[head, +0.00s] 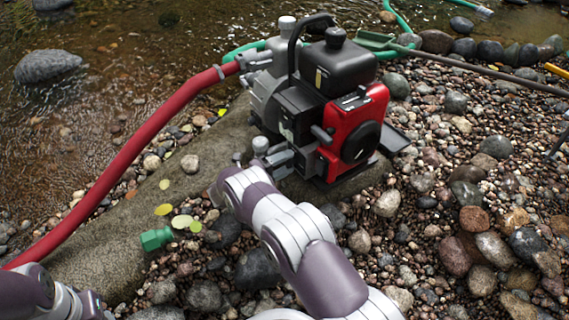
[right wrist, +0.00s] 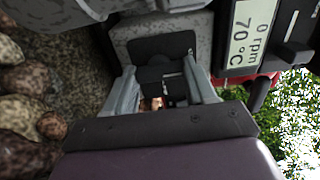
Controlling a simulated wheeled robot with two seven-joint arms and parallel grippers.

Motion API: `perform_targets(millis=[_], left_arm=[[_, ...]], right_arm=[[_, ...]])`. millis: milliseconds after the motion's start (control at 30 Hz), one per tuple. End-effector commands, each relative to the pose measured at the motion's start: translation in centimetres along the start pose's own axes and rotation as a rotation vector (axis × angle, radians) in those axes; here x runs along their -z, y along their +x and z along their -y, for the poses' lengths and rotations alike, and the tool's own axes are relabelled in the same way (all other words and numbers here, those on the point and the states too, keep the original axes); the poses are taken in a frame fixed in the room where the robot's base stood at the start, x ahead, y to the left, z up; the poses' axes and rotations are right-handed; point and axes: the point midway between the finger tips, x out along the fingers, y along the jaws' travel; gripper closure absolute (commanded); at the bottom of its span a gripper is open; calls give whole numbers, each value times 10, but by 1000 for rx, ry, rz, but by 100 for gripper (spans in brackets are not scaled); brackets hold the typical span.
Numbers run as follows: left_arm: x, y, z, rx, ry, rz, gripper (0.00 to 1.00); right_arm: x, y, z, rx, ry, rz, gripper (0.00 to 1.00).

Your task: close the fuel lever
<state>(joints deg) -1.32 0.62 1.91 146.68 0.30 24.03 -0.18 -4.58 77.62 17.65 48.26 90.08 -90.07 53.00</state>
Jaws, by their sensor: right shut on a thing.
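The pump engine (head: 330,90) stands on the bank, with a red housing and a black tank. My right gripper (head: 278,156) is at its lower left side, among small grey and dark parts. In the right wrist view its two grey fingers (right wrist: 163,92) are shut on a small dark part, which I take to be the fuel lever (right wrist: 160,72), in front of a grey block. The fingers and my arm hide much of the lever, so its exact setting cannot be told. My left gripper (head: 75,302) shows only partly at the bottom left edge, its fingertips unclear.
A display (right wrist: 250,36) beside the lever reads 0 rpm and 70 °C. A red hose (head: 125,160) runs from the pump to the lower left. Stones (head: 470,200) cover the right side; water lies behind.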

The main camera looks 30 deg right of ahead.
Motion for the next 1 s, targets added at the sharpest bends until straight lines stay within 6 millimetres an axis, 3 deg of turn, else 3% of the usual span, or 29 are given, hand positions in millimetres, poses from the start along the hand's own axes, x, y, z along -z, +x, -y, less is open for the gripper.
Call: perform_targets(millis=[400, 433, 500, 833, 1000], left_arm=[[0, 0, 0, 0, 0, 0, 57], [0, 0, 0, 0, 0, 0, 57], [0, 0, 0, 0, 0, 0, 57], [0, -4, 0, 0, 0, 0, 57], [3, -25, 0, 0, 0, 0, 57]], right_arm=[[0, 0, -1, -1, -9, 1, 75], [0, 0, -1, -1, -9, 1, 38], [0, 0, -1, -1, -9, 1, 19], [0, -5, 2, 0, -7, 1, 19], [-1, -41, 6, 0, -7, 5, 19]])
